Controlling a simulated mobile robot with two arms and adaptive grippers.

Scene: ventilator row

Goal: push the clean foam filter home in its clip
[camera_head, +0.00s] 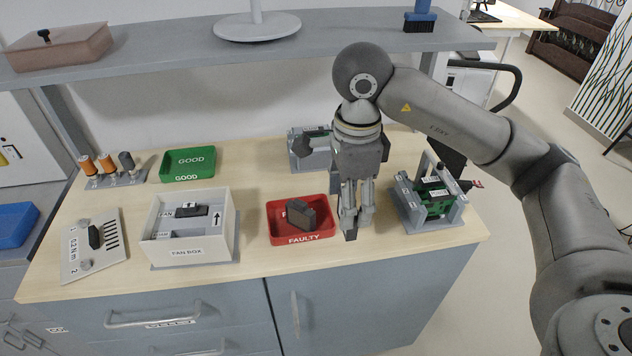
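A small black block (95,237), which may be the foam filter, sits on a light grey slotted panel (78,262) at the table's left. I cannot tell whether it is fully seated or whether a clip holds it. My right gripper (352,228) points down above the table, just right of the red FAULTY tray and far from the panel. Its fingers are close together, with a dark bit at their tips; I cannot tell whether this is a finger pad or a held thing. My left gripper is out of view.
The red FAULTY tray (305,240) holds a dark grey block (316,212). The white FAN BOX (190,253) has a dark part inside. Screwdrivers (106,163) stand back left. A shelf (190,40) overhangs the back.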

